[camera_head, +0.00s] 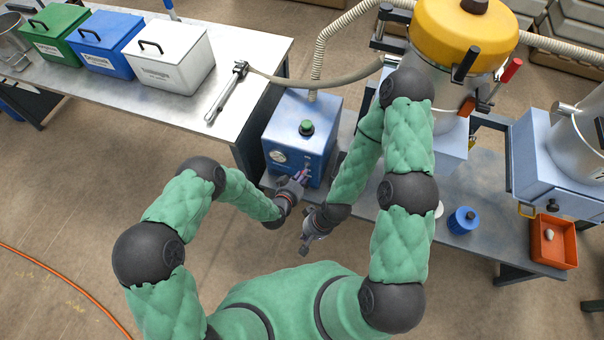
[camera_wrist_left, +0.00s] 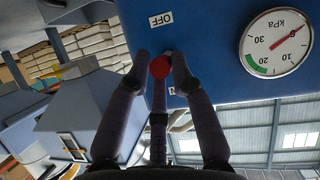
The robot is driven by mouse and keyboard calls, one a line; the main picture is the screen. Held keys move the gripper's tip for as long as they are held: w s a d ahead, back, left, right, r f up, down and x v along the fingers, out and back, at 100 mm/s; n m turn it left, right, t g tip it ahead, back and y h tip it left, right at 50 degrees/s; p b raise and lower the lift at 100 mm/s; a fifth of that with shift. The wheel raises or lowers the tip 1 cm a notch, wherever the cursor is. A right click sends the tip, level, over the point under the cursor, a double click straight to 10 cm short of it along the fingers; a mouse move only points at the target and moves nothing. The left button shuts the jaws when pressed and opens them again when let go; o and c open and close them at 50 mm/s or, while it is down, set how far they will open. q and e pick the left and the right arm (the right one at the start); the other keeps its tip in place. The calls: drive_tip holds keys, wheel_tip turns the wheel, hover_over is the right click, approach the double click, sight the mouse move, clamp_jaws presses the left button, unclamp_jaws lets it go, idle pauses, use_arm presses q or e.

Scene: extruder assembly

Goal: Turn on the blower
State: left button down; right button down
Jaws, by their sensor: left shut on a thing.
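The blower is a blue box (camera_head: 296,130) with a green-capped knob on top and a round gauge (camera_head: 278,156) on its front. In the left wrist view the gauge (camera_wrist_left: 276,43) is marked kPa, and its red needle points to the upper right. A red switch knob (camera_wrist_left: 160,68) sits between an OFF label (camera_wrist_left: 161,19) and a second label mostly hidden behind a finger. My left gripper (camera_head: 300,177) is at the blower's front. Its fingers (camera_wrist_left: 161,72) are shut around the red knob. My right gripper (camera_head: 306,241) hangs low, apart from the blower; its fingers are unclear.
A hose (camera_head: 322,62) rises from the blower. A bench (camera_head: 232,92) at left holds green, blue and white boxes and a metal tool (camera_head: 228,90). At right are a yellow-topped machine (camera_head: 462,32), a blue canister (camera_head: 463,220) and an orange tray (camera_head: 553,255).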

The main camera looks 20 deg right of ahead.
sight(306, 166)
use_arm(q)
drive_tip(key=r+g+p, duration=0.1)
drive_tip(key=w+r+g+y+p, duration=0.1)
drive_tip(key=r+g+y+p, duration=0.1)
drive_tip(key=shift+w+d+r+p, duration=0.1)
drive_tip(key=shift+w+d+p, duration=0.1)
drive_tip(key=shift+w+p, duration=0.1)
drive_tip(key=shift+w+d+r+n+g+y+p, duration=0.1)
drive_tip(key=shift+w+r+n+g+y+p, duration=0.1)
drive_tip(key=shift+g+y+p, duration=0.3)
drive_tip(key=shift+w+r+n+g+y+p, duration=0.15)
drive_tip(key=shift+g+y+p, duration=0.15)
drive_tip(key=shift+g+p, duration=0.3)
drive_tip(key=c, duration=1.4)
unclamp_jaws()
drive_tip(key=shift+c, duration=0.2)
drive_tip(key=shift+o, duration=1.4)
drive_tip(key=shift+f, duration=0.1)
drive_tip(key=shift+s+f, duration=0.1)
drive_tip(key=shift+s, duration=0.15)
